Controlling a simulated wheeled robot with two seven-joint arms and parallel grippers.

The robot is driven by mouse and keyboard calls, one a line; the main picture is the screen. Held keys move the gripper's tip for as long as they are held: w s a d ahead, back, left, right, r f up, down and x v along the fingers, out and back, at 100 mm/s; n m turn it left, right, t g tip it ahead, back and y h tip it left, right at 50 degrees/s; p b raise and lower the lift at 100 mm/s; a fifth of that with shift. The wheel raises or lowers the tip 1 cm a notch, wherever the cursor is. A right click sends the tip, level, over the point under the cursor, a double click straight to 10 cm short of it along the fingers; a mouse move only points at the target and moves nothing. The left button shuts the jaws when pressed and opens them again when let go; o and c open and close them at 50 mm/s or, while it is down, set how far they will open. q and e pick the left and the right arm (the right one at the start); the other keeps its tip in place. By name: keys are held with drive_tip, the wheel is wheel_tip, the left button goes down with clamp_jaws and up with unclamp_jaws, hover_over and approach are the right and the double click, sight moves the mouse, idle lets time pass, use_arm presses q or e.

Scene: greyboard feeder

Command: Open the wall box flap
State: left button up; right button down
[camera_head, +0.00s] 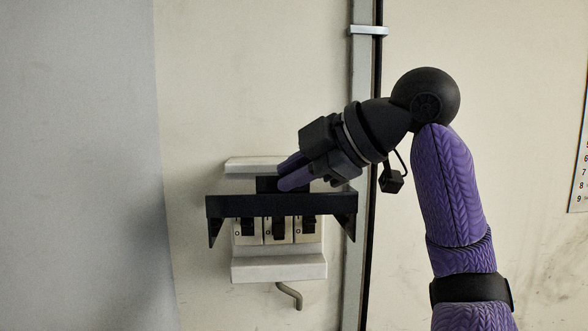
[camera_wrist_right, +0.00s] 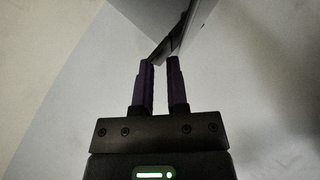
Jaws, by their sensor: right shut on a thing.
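The wall box (camera_head: 279,268) is a pale unit on the wall with several black switches on its front. Its dark flap (camera_head: 240,206) stands out across the box above the switches, with angled side pieces at both ends. The switches show beneath it. My right gripper (camera_head: 285,176) is at the flap's upper middle, with its purple fingers shut on a dark part there. In the right wrist view, the fingertips (camera_wrist_right: 160,65) close on a thin dark edge of the flap (camera_wrist_right: 172,42). The exact contact is partly hidden by the fingers. My left gripper is not in view.
A vertical metal conduit (camera_head: 356,90) with a dark strip runs up the wall just right of the box. A bent pipe (camera_head: 290,295) sticks out below the box. A printed sheet (camera_head: 579,185) hangs at the far right. The wall left of the box is clear.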

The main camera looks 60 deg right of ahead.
drive_tip(key=shift+d+f, duration=0.1)
drive_tip(key=c, duration=0.9)
unclamp_jaws()
drive_tip(key=shift+w+d, duration=0.1)
drive_tip(key=shift+w, duration=0.05)
drive_tip(key=shift+o, duration=0.5)
drive_tip(key=shift+w+d, duration=0.1)
drive_tip(key=shift+d, duration=0.05)
drive_tip(key=shift+s+r, duration=0.2)
drive_tip(key=shift+s, duration=0.05)
drive_tip(key=v, duration=0.9)
drive_tip(key=shift+s+b, duration=0.15)
drive_tip(key=shift+b, duration=0.3)
